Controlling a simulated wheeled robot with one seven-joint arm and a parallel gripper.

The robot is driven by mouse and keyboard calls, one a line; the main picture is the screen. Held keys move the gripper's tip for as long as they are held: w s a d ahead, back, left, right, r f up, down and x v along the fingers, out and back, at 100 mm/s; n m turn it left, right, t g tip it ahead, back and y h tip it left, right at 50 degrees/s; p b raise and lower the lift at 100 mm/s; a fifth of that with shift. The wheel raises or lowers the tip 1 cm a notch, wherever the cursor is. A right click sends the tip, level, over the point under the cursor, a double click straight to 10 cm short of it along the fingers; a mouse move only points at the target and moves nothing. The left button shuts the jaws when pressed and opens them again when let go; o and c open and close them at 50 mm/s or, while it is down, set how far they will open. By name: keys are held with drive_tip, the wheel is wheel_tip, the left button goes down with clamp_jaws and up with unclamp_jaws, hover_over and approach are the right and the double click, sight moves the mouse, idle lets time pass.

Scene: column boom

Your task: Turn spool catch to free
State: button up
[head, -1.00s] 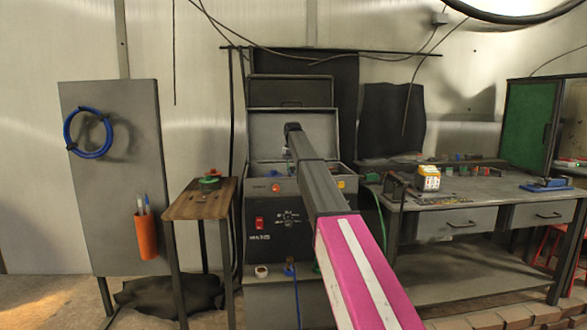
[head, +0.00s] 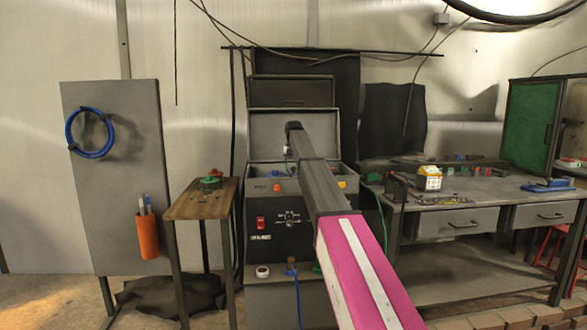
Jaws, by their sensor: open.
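The grey and black machine (head: 262,222) stands in the middle with its lid (head: 265,128) raised. The front panel has a red switch, a dial and an orange knob. My arm reaches from the bottom right up to the open compartment (head: 262,170) under the lid. Its far end is in front of the lid's inner face, with a small pale part beside it. My gripper's fingers are hidden behind the arm, so I see no contact. I cannot make out the spool catch; my arm covers part of the compartment.
A small wooden table (head: 201,199) with a green and red item stands left of the machine. A grey board (head: 115,180) holds a blue hose coil. A grey workbench (head: 425,207) with tools and a small yellow and white box (head: 429,179) is at the right.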

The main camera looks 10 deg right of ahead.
wheel_tip(320, 180, up, 10)
drive_tip(key=shift+r, duration=0.2)
idle(0.4)
